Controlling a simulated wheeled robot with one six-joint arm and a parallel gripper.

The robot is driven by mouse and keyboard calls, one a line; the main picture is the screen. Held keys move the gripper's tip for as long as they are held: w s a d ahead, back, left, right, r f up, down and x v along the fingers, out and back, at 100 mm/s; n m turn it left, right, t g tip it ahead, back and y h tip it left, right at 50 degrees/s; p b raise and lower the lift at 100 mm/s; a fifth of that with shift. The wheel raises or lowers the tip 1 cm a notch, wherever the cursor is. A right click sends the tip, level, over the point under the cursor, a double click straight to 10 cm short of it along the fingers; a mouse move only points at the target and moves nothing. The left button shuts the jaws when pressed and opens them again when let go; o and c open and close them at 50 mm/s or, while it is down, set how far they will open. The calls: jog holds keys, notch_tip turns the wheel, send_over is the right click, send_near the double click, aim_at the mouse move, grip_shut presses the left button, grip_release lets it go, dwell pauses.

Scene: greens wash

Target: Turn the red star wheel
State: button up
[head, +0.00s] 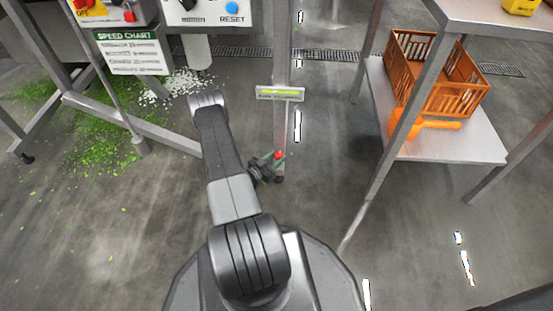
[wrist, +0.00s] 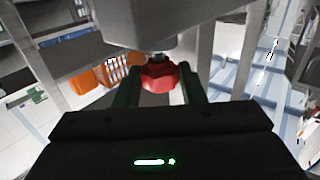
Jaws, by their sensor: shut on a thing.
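The red star wheel (wrist: 160,77) sits on a short metal stem at a grey housing (wrist: 145,22) in the wrist view. My gripper (wrist: 160,84) has its two green fingers on either side of the wheel, shut on it. In the head view the wheel (head: 278,155) is a small red spot low by the upright post. My gripper (head: 267,163) is beside it there, small and partly hidden by my own arm. The wheel's turned angle cannot be told.
A label plate (head: 280,93) is on the grey post above the wheel. A steel shelf (head: 440,145) at right holds an orange crate (head: 464,81) and an orange tool (head: 432,125). A machine frame (head: 120,118) stands at left. Green scraps (head: 100,138) litter the floor.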

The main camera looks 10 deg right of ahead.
jog(key=shift+w+a+m+g+h, duration=0.15)
jog(key=shift+m+g+h, duration=0.5)
jog(key=shift+m+g, duration=0.65)
jog(key=shift+w+m+g+h, duration=0.15)
jog(key=shift+m+g+h, duration=0.6)
jog(key=shift+g, duration=0.95)
jog(key=o, duration=1)
jog(key=n+t+y, duration=0.1)
jog(key=t, duration=0.1)
jog(key=n+t+y, duration=0.1)
jog(key=n+t, duration=0.1)
jog(key=n+t+y, duration=0.1)
jog(key=t, duration=0.1)
jog(key=shift+s+n+t, duration=0.25)
jog(key=shift+s+t, duration=0.05)
jog(key=shift+s+d+n+t+y, duration=0.1)
jog(key=shift+d+n+t+y, duration=0.05)
jog(key=shift+n+t+y, duration=0.65)
jog(key=shift+s+d+n+t+y, duration=0.1)
jog(key=shift+d+n+t+y, duration=0.05)
jog(key=shift+n+t+y, duration=0.6)
jog(key=shift+s+d+n+t+y, duration=0.1)
jog(key=shift+d+n+t+y, duration=0.05)
jog(key=shift+n+t+y, duration=0.7)
